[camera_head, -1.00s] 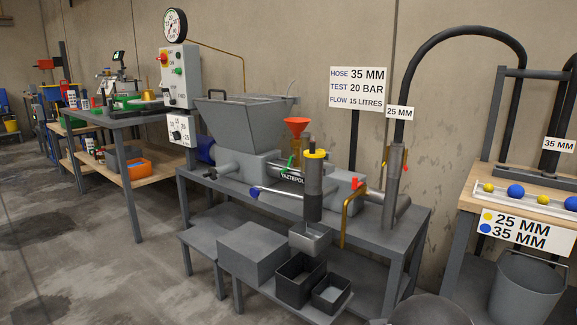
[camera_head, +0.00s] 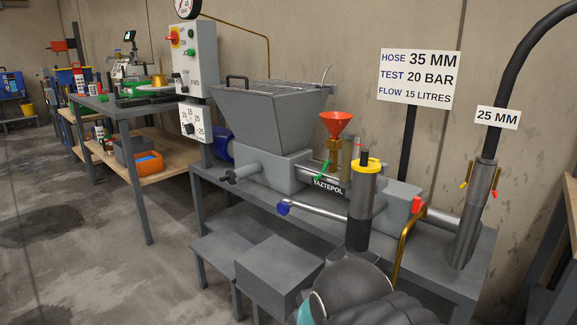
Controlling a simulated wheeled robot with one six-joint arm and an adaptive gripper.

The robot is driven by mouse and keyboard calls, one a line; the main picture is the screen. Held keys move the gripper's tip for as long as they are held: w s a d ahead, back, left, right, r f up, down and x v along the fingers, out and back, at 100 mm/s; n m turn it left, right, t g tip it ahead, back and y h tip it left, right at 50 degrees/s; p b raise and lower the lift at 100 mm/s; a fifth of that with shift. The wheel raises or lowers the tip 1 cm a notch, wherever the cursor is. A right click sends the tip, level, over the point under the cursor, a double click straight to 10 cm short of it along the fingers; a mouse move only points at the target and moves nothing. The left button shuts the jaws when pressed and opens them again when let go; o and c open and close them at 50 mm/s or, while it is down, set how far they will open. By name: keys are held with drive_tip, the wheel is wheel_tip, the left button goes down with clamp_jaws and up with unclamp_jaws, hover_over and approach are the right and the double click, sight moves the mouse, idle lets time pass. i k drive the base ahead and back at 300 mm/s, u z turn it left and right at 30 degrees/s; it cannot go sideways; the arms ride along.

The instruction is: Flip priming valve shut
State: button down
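An orange-red funnel (camera_head: 336,123) stands upright on a brass fitting (camera_head: 334,149) above the pump's outlet pipe. A small green lever (camera_head: 322,171) sits at the lower part of this fitting and slants down to the left, just above the YAZTEPOL label (camera_head: 328,185). A separate red handle (camera_head: 416,205) is at the top of a bent brass pipe (camera_head: 402,246) further right. Part of my arm, dark and rounded with a teal band, shows at the bottom centre-right. My gripper is not in view.
A grey hopper (camera_head: 270,108) stands left of the funnel. A dark upright cylinder with a yellow collar (camera_head: 369,164) stands right of the lever, close by. A blue-ended bar (camera_head: 284,207) sticks out in front. A grey block (camera_head: 276,272) sits below the bench.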

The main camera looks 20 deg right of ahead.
sight(329, 160)
drive_tip(key=z, duration=0.15)
drive_tip(key=i, duration=0.9)
drive_tip(key=z, duration=0.2)
